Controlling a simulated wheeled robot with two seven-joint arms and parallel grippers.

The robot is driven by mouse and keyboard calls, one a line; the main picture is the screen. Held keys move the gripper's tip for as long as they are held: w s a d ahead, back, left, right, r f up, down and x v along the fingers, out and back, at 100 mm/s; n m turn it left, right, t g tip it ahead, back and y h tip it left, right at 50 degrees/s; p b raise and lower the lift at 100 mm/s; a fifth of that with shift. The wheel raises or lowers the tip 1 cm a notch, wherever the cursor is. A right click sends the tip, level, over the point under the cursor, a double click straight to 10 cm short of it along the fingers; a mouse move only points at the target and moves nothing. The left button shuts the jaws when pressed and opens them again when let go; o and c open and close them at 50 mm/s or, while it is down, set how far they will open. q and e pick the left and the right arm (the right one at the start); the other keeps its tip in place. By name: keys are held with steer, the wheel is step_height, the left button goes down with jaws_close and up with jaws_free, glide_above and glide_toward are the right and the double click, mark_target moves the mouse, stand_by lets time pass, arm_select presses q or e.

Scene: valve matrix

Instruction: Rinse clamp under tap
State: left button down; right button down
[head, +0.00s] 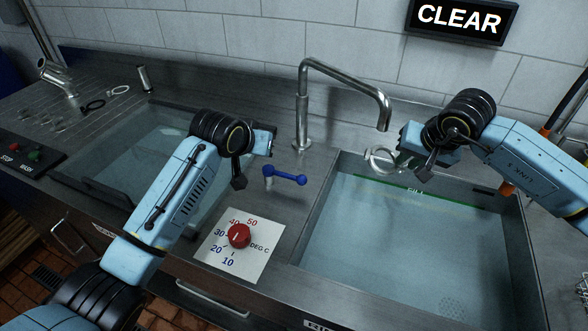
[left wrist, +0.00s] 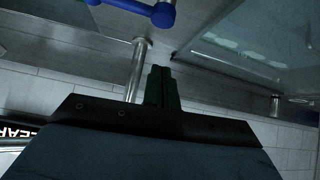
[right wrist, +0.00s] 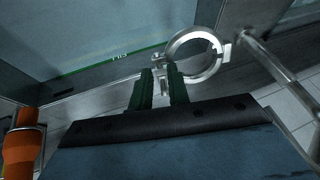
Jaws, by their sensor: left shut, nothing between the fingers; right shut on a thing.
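A silver ring clamp (head: 379,160) is held by my right gripper (head: 401,160), just below and beside the spout of the tap (head: 383,112). The right wrist view shows the clamp (right wrist: 194,54) as an open metal ring, with the green fingers (right wrist: 164,88) shut on its edge. No stream of water shows from the spout. A blue lever handle (head: 287,177) stands on the counter between the basins. My left gripper (head: 268,142) is shut and empty, a little above and behind the lever. The left wrist view shows its closed fingers (left wrist: 161,88) and part of the blue lever (left wrist: 162,14).
The right basin (head: 330,215) holds water and has a green fill line. The left basin (head: 75,190) also holds water. A red temperature dial (head: 238,235) sits on a white plate in front. Small rings (head: 92,106) lie at the back left. A sign (head: 460,18) reads CLEAR.

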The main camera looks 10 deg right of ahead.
arm_select(q)
steer(key=r+m, duration=0.1)
glide_above(293, 176)
steer(key=s+a, duration=0.1)
steer(key=s, duration=0.1)
steer(key=shift+g, duration=0.5)
steer(key=shift+x, duration=4.9)
steer(key=shift+s+a+f, duration=0.15)
steer(key=shift+s+a, duration=0.4)
steer(key=shift+s, duration=0.25)
steer(key=shift+s+a+f, duration=0.15)
steer(key=shift+s+a, duration=0.45)
steer(key=shift+s, duration=0.15)
steer(key=shift+s, duration=0.1)
steer(key=shift+s+a+m+h, duration=0.3)
steer(key=shift+s+a+m, duration=0.3)
steer(key=shift+s+a, duration=0.1)
steer(key=shift+d, duration=0.1)
steer(key=shift+w+d+r, duration=0.2)
steer(key=shift+w+d, duration=0.45)
steer(key=shift+d, duration=0.1)
steer(key=shift+w+d+r, duration=0.25)
steer(key=shift+w+d, duration=0.45)
steer(key=shift+d, duration=0.05)
steer(key=w+a+v, duration=0.1)
steer(key=v, duration=0.9)
